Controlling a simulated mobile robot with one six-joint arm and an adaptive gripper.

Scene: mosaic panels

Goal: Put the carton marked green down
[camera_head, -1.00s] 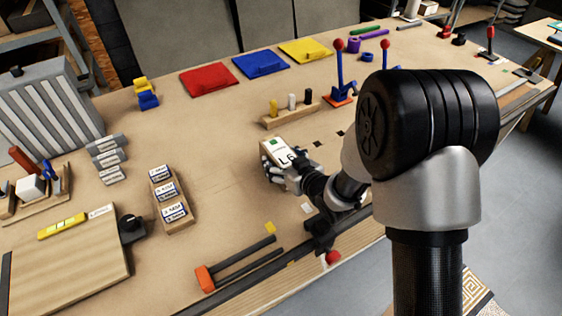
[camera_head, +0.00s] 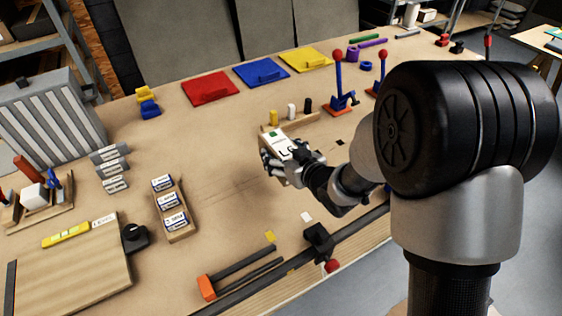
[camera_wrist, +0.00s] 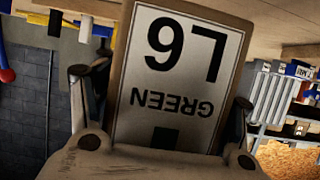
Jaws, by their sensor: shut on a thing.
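The carton marked green (camera_head: 281,148) is a small box with a white label and a green square. My gripper (camera_head: 283,163) is shut on it and holds it over the middle of the workbench, in front of the wooden peg block. In the wrist view the carton (camera_wrist: 182,75) fills the middle, its label upside down and reading "GREEN" and "L6". My gripper's fingers (camera_wrist: 165,120) lie on both sides of it. Whether the carton's underside touches the bench is hidden.
The workbench (camera_head: 230,200) is bare left of the carton. A wooden tray (camera_head: 182,231) of labelled boxes stands farther left. Behind are the peg block (camera_head: 291,123), red (camera_head: 210,88), blue (camera_head: 261,72) and yellow (camera_head: 306,59) panels, and red-knobbed levers (camera_head: 339,85). A clamp bar (camera_head: 245,290) runs along the front.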

